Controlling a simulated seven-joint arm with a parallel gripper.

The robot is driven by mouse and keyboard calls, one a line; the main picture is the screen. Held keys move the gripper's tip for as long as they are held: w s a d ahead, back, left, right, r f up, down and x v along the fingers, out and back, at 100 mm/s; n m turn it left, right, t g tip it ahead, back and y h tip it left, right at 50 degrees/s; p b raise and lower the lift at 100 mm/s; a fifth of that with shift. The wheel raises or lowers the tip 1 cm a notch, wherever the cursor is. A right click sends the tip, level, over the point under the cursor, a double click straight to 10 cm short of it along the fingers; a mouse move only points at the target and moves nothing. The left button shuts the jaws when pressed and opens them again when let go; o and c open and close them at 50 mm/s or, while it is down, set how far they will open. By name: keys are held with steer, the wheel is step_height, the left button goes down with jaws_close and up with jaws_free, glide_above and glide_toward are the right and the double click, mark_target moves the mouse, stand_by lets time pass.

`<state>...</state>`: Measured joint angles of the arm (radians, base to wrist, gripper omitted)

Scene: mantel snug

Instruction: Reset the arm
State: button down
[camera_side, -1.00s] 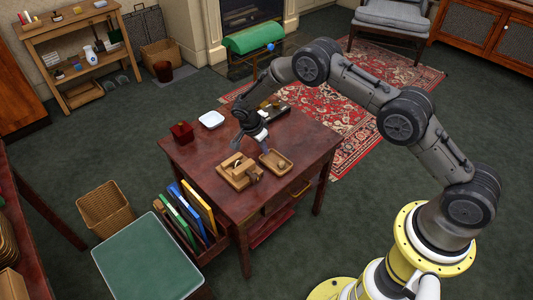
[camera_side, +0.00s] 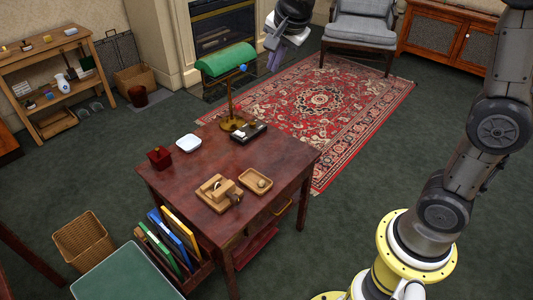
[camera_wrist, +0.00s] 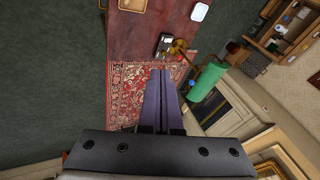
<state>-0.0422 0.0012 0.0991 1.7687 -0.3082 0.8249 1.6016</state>
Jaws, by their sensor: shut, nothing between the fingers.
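My gripper (camera_side: 274,52) is high at the top of the side view, beyond and above the far end of the dark red table (camera_side: 290,158). Its fingers point down and are shut with nothing between them. In the wrist view my gripper (camera_wrist: 160,72) shows two long fingers side by side, with the rug and table end far below. Part of my arm runs out of the top of the side view.
A grey armchair (camera_side: 361,30) stands behind.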

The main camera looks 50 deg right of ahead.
steer(key=s+r+n+t+y, duration=0.1)
steer(key=s+r+n, duration=0.15)
steer(key=s, duration=0.65)
steer(key=s+r+n, duration=0.1)
steer(key=s+n, duration=0.3)
steer(key=s, duration=0.5)
steer(key=s+a+f+n+y, duration=0.1)
steer(key=s+a+f+n, duration=0.2)
steer(key=s+f+n, duration=0.5)
steer(key=shift+s+n+g, duration=0.4)
steer(key=shift+s+n, duration=0.05)
steer(key=shift+n, duration=0.3)
